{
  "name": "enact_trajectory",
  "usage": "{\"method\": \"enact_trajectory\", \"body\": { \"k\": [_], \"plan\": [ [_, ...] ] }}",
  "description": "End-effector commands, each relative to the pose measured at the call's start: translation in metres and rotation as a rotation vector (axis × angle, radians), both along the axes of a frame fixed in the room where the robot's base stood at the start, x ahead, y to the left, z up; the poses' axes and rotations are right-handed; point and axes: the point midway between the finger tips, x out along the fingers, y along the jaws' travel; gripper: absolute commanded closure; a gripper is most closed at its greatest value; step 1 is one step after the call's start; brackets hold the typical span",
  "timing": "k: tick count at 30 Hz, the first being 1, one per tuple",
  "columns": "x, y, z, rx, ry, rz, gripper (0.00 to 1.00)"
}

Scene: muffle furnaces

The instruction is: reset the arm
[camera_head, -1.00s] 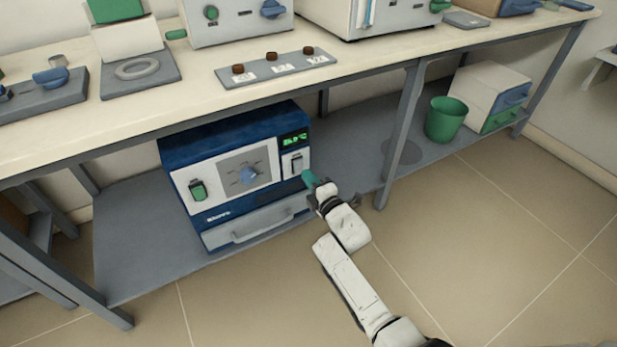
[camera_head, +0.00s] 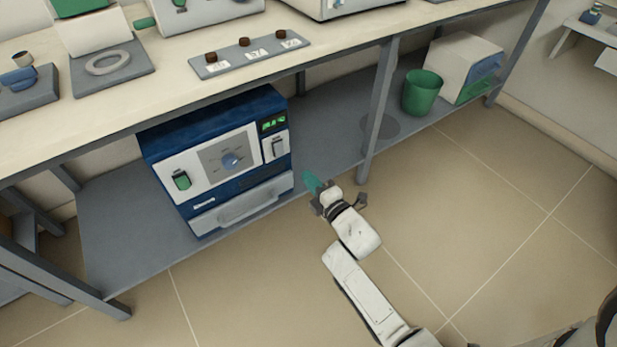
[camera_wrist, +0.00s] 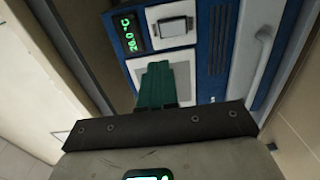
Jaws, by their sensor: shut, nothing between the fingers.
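My gripper (camera_head: 312,182) is at the end of my white arm, just right of the blue muffle furnace (camera_head: 205,205) on the lower shelf. Its teal fingers are shut together with nothing between them. A gap shows between the fingertips and the furnace's right front edge. In the wrist view, the shut green fingers (camera_wrist: 156,86) point toward the furnace front. The furnace's lit green display (camera_wrist: 132,34), a switch (camera_wrist: 172,27) and the handle (camera_wrist: 262,62) show there, turned on their side. The furnace door is shut.
A grey bench leg (camera_head: 379,110) stands right of the furnace. A green bin (camera_head: 421,92) and a white box (camera_head: 462,66) sit farther right on the shelf. The bench top above holds a strip with three brown knobs (camera_head: 250,56). The tiled floor (camera_head: 490,220) at right is clear.

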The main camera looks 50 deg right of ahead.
Motion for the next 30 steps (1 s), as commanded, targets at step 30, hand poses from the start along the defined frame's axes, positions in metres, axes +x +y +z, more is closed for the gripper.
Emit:
{"method": "enact_trajectory", "body": {
  "k": [30],
  "plan": [
    [-0.077, 0.049, -0.043, 0.838, 0.406, -0.341, 1.0]
  ]
}}
